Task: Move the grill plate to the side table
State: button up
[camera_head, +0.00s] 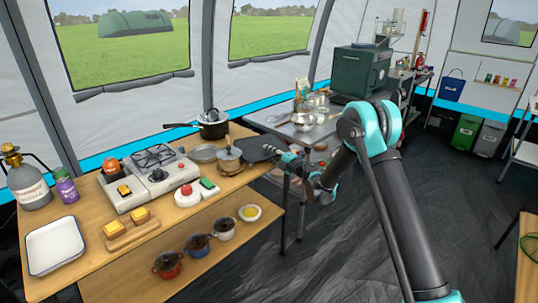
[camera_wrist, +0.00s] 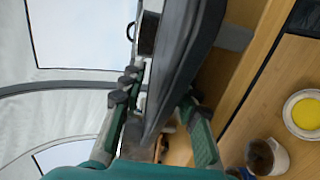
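The grill plate (camera_head: 258,150) is a dark flat slab at the right end of the wooden counter (camera_head: 190,245) in the head view, its right part near the counter's edge. In the wrist view the plate (camera_wrist: 185,50) runs edge-on between the two fingers. My gripper (camera_head: 287,158) is shut on its right end; the fingers (camera_wrist: 160,115) lie on both sides of it. I cannot tell whether the plate touches the counter. A grey-topped table (camera_head: 262,118) stands behind; which table is the side table is unclear.
A lidded pot (camera_head: 229,161) and a metal pan (camera_head: 203,153) stand close left of the plate. A black saucepan (camera_head: 213,127) is behind. A yellow-filled bowl (camera_head: 249,212) sits on the lower shelf.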

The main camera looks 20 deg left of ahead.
jog(key=v, duration=1.2)
jog(key=w+d+r+m+t+h, duration=0.35)
jog(key=d+r+m, duration=0.2)
jog(key=d, duration=0.25)
jog(key=w+d+r+m+t+h, duration=0.25)
jog(key=d+r+m+t, duration=0.25)
jog(key=d+r, duration=0.25)
jog(key=s+d+r+m+h, duration=0.15)
jog(key=d+m+h, duration=0.35)
jog(key=d, duration=0.6)
jog(key=s+d+m+h, duration=0.2)
jog(key=d+m+h, duration=0.25)
jog(key=d, duration=0.65)
jog(key=s+d+f+m+g+h, duration=0.2)
jog(key=s+d+f+m+g, duration=0.15)
jog(key=s+d, duration=0.3)
jog(key=s+d+f+m+g+h, duration=0.1)
jog(key=s+d+f+m+g, duration=0.1)
jog(key=s+d+f+m, duration=0.45)
jog(key=s+a+f+g+y, duration=0.1)
jog(key=s+f+g, duration=0.2)
jog(key=s, duration=0.8)
jog(key=s+a+f+m+g+y, duration=0.1)
jog(key=s+f+g, duration=0.2)
jog(key=s, duration=0.8)
jog(key=shift+a, duration=0.25)
